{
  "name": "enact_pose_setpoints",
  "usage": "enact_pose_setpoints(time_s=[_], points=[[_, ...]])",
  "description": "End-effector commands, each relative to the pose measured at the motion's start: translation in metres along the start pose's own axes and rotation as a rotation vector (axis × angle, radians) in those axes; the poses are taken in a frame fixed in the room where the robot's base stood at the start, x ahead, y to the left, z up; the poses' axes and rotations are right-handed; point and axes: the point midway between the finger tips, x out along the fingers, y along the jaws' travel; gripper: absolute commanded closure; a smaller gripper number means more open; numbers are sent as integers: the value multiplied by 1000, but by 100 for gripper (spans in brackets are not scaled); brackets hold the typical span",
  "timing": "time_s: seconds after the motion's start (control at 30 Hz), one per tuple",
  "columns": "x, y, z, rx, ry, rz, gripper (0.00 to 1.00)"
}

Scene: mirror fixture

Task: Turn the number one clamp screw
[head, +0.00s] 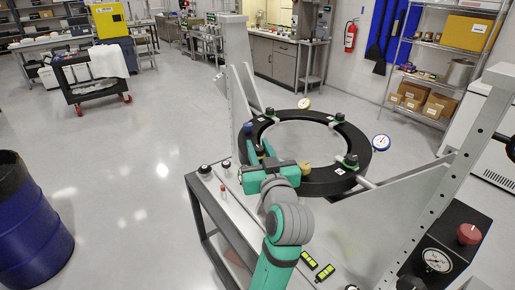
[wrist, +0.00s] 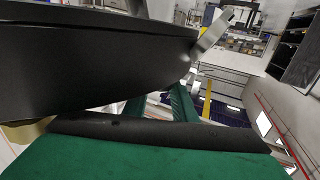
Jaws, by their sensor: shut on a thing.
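A black ring (head: 373,139) is held flat in the mirror fixture, with dark green-based clamp screws around it, such as the right front one (head: 351,160) and the far right one (head: 340,117). My teal gripper (head: 260,150) is at the ring's left front edge, its fingers closed around a dark clamp screw that they mostly hide. I cannot read which number it bears. In the wrist view, the ring's dark side (wrist: 90,60) fills the upper left, and the green fingers (wrist: 165,105) reach beyond the gripper body. The gripped part is hidden there.
A yellow knob (head: 305,167) sits right of my gripper, close to it. Dial gauges (head: 381,142) stand out from the ring. Pale upright posts (head: 238,75) flank it. A blue barrel (head: 35,230) is at far left; the floor between is clear.

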Motion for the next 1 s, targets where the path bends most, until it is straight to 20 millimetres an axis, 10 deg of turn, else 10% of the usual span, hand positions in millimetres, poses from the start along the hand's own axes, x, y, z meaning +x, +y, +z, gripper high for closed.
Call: enact_pose_setpoints(time_s=[0.33,0.37,0.43,1.0], points=[[-2,1,-1,-1,2,-4,98],[-2,1,-1,-1,2,-4,69],[-2,1,-1,-1,2,-5,57],[-16,8,0,-2,0,0,57]])
